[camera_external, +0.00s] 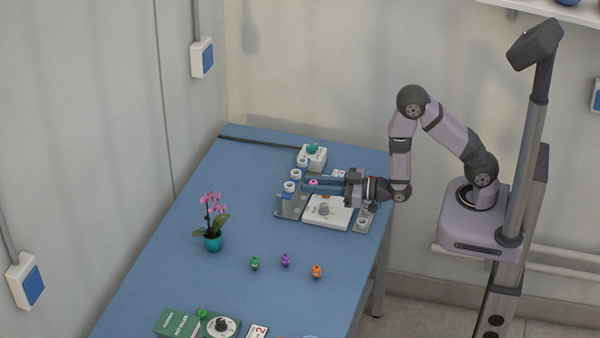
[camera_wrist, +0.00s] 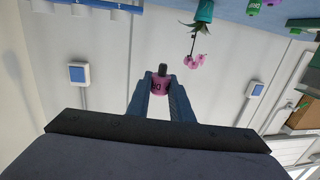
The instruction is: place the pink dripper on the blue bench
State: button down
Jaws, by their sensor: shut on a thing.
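The pink dripper (camera_wrist: 161,87) is a small pink piece with dark marks and a dark tip, held between the two blue fingers of my gripper (camera_wrist: 161,92) in the wrist view. In the external view my gripper (camera_external: 312,184) is shut on the pink dripper (camera_external: 314,182), which shows as a small pink spot. The gripper reaches left from the arm, over the grey rack and white device area. The blue bench (camera_external: 170,255) spreads below and to the left. I cannot tell the exact height of the dripper above the rack.
A grey rack with white cups (camera_external: 290,187) and a white dial device (camera_external: 327,211) lie around the gripper. Green (camera_external: 254,263), purple (camera_external: 286,260) and orange (camera_external: 316,271) drippers stand at the middle front. A potted orchid (camera_external: 212,242) stands left. Bench between is clear.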

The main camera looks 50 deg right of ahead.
jog(key=w+d+r+m+h, duration=0.45)
jog(key=w+r+h, duration=0.3)
jog(key=r, duration=0.25)
jog(key=w+d+f+m+g+h, duration=0.2)
jog(key=d+f+m+g+h, duration=0.2)
jog(key=d, duration=0.5)
notch_tip(320, 180, down, 2)
jog(key=m+h, duration=0.2)
jog(key=h, duration=0.1)
jog(key=shift+w+f+g, duration=0.15)
jog(key=shift+w+g, duration=0.05)
jog(key=shift+g, duration=0.2)
jog(key=shift+d, duration=0.1)
jog(key=shift+f+p, duration=1.25)
jog(key=shift+f, duration=3.55)
jog(key=shift+f, duration=0.15)
jog(key=c, duration=1.6)
grip_release()
